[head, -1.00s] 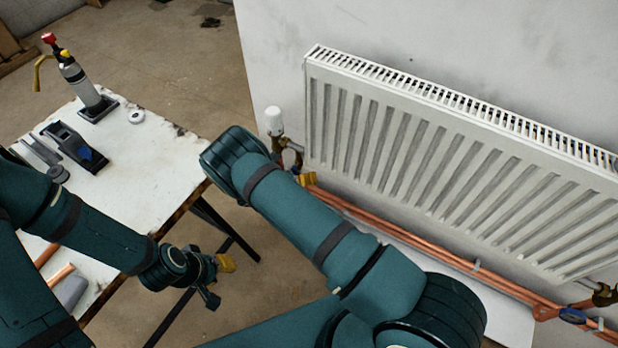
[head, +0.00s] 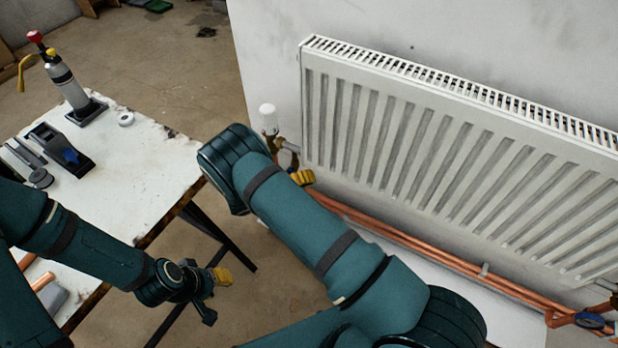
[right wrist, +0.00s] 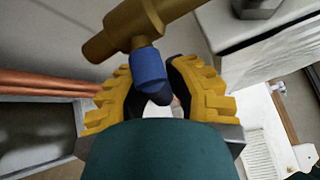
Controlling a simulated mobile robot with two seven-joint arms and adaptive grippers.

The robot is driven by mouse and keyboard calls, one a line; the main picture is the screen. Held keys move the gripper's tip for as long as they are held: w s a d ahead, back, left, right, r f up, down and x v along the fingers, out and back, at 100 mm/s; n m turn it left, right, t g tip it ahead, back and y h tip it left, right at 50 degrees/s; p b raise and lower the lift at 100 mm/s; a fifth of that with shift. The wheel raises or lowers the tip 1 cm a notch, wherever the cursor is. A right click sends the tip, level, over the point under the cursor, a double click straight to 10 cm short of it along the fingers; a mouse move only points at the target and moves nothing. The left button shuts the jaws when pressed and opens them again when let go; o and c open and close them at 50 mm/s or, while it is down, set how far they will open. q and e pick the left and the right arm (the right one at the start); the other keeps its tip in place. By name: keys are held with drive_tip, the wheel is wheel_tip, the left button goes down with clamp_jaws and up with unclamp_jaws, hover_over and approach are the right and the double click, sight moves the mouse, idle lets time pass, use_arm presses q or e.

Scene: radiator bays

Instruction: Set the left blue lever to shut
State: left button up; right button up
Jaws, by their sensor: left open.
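A blue lever (right wrist: 149,68) on a brass valve (right wrist: 125,35) shows in the right wrist view; I take it for the left one. My right gripper (right wrist: 152,78) has its yellow fingers on either side of the lever; whether they press on it is unclear. In the head view my right arm hides that lever, and only a bit of the right gripper (head: 301,177) shows by the radiator's left pipework. Another blue lever (head: 588,320) sits at the lower right pipe. My left gripper (head: 214,284) is open and empty beside the table, far from the valves.
A white radiator (head: 440,150) hangs on the wall, with copper pipes (head: 440,252) below it. A white-capped valve (head: 268,118) stands at its left end. A worn table (head: 140,170) at the left holds a bottle-like tool (head: 68,82) and other tools.

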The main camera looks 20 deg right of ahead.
drive_tip(key=o, duration=0.4)
drive_tip(key=shift+a, duration=0.15)
drive_tip(key=shift+o, duration=0.2)
drive_tip(key=shift+w+d+r, duration=0.1)
drive_tip(key=shift+d+r, duration=0.05)
drive_tip(key=shift+d, duration=0.05)
